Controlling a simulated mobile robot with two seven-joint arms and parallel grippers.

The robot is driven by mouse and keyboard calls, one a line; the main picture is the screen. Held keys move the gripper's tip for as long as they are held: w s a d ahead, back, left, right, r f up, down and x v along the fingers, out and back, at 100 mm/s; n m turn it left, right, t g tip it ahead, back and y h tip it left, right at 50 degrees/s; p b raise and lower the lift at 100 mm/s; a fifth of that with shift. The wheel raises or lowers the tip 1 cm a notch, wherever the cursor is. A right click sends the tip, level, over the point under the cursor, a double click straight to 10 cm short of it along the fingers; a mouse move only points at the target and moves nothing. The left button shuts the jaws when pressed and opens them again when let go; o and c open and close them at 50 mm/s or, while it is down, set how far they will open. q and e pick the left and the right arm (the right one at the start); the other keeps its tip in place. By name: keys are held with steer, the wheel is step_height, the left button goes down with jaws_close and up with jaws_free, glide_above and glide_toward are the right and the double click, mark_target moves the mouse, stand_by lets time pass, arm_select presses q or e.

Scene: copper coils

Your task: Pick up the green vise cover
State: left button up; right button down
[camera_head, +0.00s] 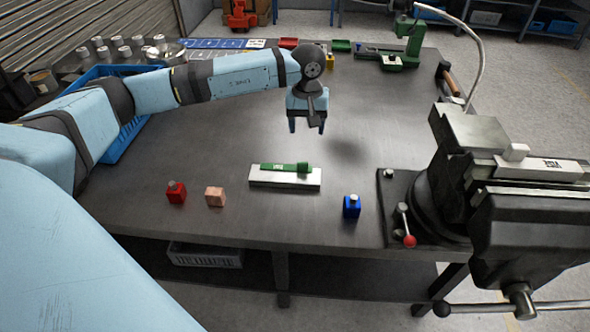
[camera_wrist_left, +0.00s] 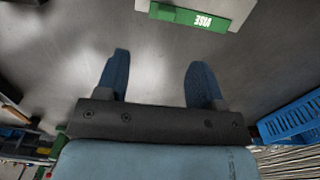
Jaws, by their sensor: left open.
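The green vise cover (camera_head: 287,168) lies on top of a pale metal block (camera_head: 285,181) on the table, near the middle front. In the left wrist view the cover (camera_wrist_left: 188,17), with white "VISE" lettering, shows at the top edge, partly cut off, beside the pale block (camera_wrist_left: 230,7). My left gripper (camera_head: 307,125) is open and empty, above the table and behind the cover in the head view. In the left wrist view its two blue fingers (camera_wrist_left: 155,82) are spread apart, with bare table between them. My right gripper is not in view.
A large black vise (camera_head: 500,190) stands at the table's right. A red block (camera_head: 177,192), a pinkish block (camera_head: 215,196) and a blue block (camera_head: 351,206) stand near the front edge. A blue crate (camera_head: 112,148) is at left. The table behind the cover is clear.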

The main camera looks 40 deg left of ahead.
mark_target(303, 162)
arm_select(q)
steer(key=f, duration=0.8)
steer(key=shift+a+f, duration=0.25)
step_height(303, 162, down, 5)
steer(key=shift+a+p, duration=0.15)
steer(key=shift+p, duration=0.2)
steer(key=c, duration=1)
